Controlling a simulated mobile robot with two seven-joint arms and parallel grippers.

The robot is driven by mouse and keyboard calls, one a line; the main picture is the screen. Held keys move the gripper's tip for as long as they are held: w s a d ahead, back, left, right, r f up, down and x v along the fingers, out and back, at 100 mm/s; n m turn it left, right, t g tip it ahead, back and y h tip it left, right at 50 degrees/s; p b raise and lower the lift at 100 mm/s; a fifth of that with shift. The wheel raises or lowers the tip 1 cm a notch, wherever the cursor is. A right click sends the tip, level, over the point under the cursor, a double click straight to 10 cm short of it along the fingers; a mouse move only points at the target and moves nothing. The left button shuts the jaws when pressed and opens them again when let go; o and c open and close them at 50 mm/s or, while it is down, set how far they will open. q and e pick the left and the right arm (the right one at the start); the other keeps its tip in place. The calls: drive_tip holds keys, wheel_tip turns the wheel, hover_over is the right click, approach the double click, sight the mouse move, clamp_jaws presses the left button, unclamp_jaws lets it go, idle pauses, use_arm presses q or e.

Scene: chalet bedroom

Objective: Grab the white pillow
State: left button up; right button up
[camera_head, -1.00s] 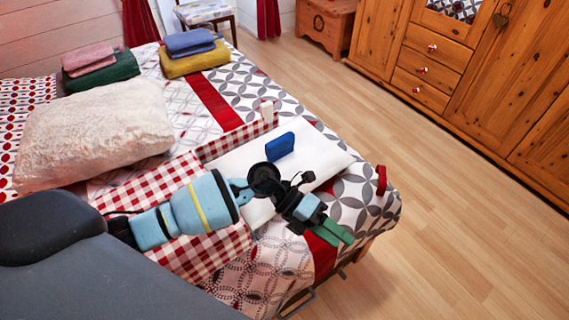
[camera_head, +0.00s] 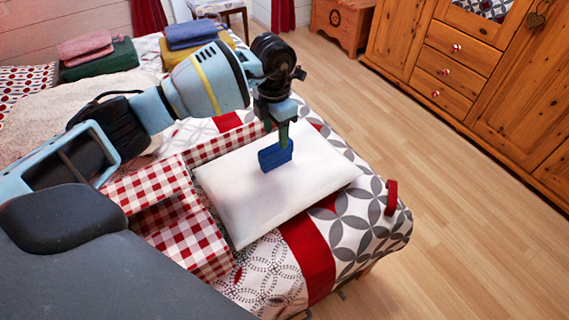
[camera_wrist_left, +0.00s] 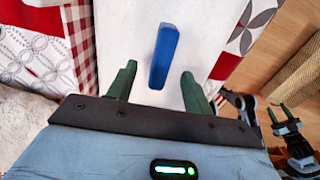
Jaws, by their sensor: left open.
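The white pillow (camera_head: 310,185) lies flat near the front edge of the bed. It also fills the middle of the left wrist view (camera_wrist_left: 205,30). A small blue block (camera_head: 275,156) rests on it. My left gripper (camera_head: 284,140) points down over the pillow at the blue block. In the left wrist view its two green fingers are apart, with the blue block (camera_wrist_left: 163,57) showing between and beyond them. I cannot tell whether they touch it. My right gripper (camera_wrist_left: 280,112) shows at the lower right of the left wrist view, its green fingers apart and empty.
A red-checked open box (camera_head: 165,190) stands beside the pillow. A fluffy cream pillow (camera_head: 45,110) lies at the left, partly behind my arm. Folded cloths (camera_head: 98,60) sit at the back. Wooden floor (camera_head: 450,200) is clear on the right, before a wooden wardrobe (camera_head: 500,110).

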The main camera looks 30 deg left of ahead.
sight(276, 145)
use_arm(q)
drive_tip(key=shift+a+r, duration=0.1)
drive_tip(key=shift+r, duration=0.05)
drive_tip(key=shift+s, duration=0.1)
drive_tip(key=shift+s+f, duration=0.1)
drive_tip(key=shift+f, duration=3.8)
clamp_jaws()
use_arm(e)
drive_tip(key=shift+s+d+f, duration=0.1)
drive_tip(key=shift+s+f, duration=0.15)
drive_tip(key=shift+s, duration=0.25)
use_arm(q)
drive_tip(key=shift+d+r, duration=0.1)
drive_tip(key=shift+d, duration=0.1)
use_arm(e)
drive_tip(key=shift+s, duration=0.1)
